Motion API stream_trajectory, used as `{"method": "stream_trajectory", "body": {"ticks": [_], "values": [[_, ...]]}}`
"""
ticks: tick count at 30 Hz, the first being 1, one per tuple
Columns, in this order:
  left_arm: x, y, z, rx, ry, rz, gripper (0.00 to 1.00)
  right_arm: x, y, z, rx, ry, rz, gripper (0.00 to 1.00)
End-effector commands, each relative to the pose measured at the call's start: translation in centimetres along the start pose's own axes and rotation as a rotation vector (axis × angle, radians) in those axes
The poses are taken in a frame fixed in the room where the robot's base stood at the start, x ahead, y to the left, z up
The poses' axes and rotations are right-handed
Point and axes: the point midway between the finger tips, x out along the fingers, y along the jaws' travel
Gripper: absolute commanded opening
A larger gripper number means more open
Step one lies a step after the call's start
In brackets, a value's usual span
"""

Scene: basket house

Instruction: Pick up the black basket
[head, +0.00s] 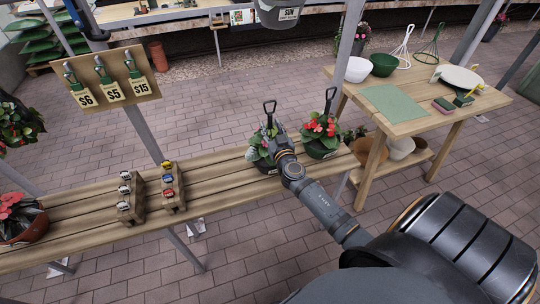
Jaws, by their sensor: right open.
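Two dark planted baskets with upright black hook handles stand near the right end of the slatted wooden bench. The left basket (266,163) holds reddish and grey-green leaves and is partly hidden by my right gripper. The right basket (322,149) holds red flowers and green leaves. My right gripper (277,131) is open at the right side of the left basket, by its plants and close to its handle. Its fingers are small and partly lost among the leaves, so I cannot tell whether they touch. My left gripper is not in view.
Two small wooden racks (173,187) with little colored items stand mid-bench. A red-flowered pot (22,222) is at far left. A price board (108,82) stands behind the bench. A wooden table (420,118) with bowls and whisks is at right.

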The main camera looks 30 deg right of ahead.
Motion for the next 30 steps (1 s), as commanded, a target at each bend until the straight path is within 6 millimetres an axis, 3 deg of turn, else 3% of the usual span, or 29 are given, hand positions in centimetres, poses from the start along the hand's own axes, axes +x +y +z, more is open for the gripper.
{"method": "stream_trajectory", "body": {"ticks": [3,10,19,30], "values": [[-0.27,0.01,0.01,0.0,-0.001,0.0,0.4,1.09,0.0,-0.01,0.001,-0.001,0.0,0.41],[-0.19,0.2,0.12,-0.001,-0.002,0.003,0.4,1.18,-0.01,0.13,0.001,-0.001,0.0,0.4],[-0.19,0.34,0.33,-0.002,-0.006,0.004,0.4,1.16,0.0,0.12,0.0,-0.001,0.0,0.0],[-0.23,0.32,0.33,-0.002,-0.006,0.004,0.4,1.23,-0.07,-0.27,0.0,0.006,-0.001,0.0]]}}
